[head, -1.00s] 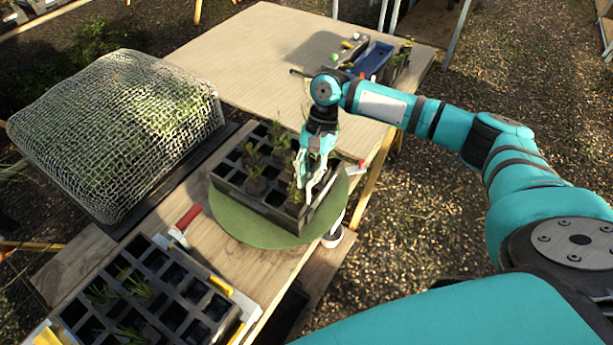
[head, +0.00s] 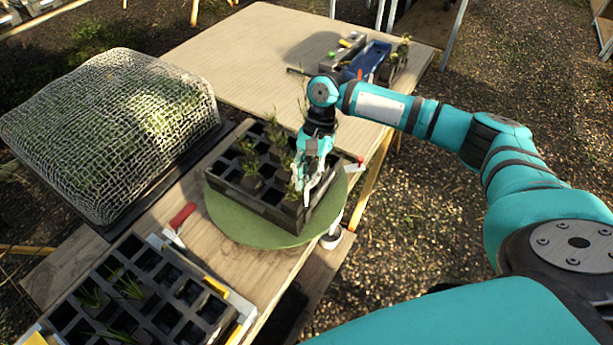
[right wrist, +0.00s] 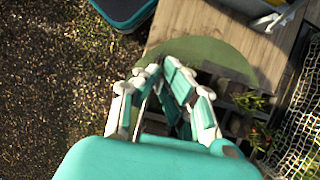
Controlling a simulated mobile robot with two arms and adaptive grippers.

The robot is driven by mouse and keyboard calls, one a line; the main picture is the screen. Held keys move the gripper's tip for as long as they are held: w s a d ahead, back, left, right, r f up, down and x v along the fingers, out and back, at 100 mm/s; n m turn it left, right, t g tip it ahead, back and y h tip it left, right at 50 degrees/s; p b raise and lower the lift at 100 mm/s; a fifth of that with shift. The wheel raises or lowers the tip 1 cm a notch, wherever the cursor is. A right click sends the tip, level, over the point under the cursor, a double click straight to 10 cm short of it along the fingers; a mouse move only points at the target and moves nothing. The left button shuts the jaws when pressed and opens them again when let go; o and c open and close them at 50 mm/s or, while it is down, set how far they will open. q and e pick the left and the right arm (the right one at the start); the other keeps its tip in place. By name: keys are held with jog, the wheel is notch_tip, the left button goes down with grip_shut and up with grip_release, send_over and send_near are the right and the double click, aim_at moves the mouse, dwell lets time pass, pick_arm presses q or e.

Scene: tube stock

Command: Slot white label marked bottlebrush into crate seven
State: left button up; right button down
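A black multi-cell crate (head: 226,179) with several seedlings stands on a round green turntable (head: 232,228); it also shows in the right wrist view, partly behind my fingers. I cannot read a number on it. My right gripper (head: 306,190) points down at the crate's near right side, and its fingers overlap the crate's edge in the picture. In the right wrist view the fingertips (right wrist: 162,68) are close together over the turntable. I cannot make out a white label between them or tell whether they grip anything. No lettering for bottlebrush is legible. My left gripper is not in view.
A second black crate (head: 190,300) with yellow and white edge pieces lies at lower left, beside a red-handled tool (head: 182,215). A netted cover (head: 110,135) stands at left. A blue tray (head: 367,62) sits at the back right.

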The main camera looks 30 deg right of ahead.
aim_at(306, 196)
jog(key=shift+f, duration=0.15)
jog(key=shift+f, duration=0.15)
dwell(0.4)
jog(key=shift+f+b, duration=0.3)
jog(key=shift+f, duration=2.35)
jog(key=shift+f+p, duration=0.25)
jog(key=shift+p, duration=0.25)
jog(key=c, duration=1.4)
grip_release()
jog(key=v, duration=1.2)
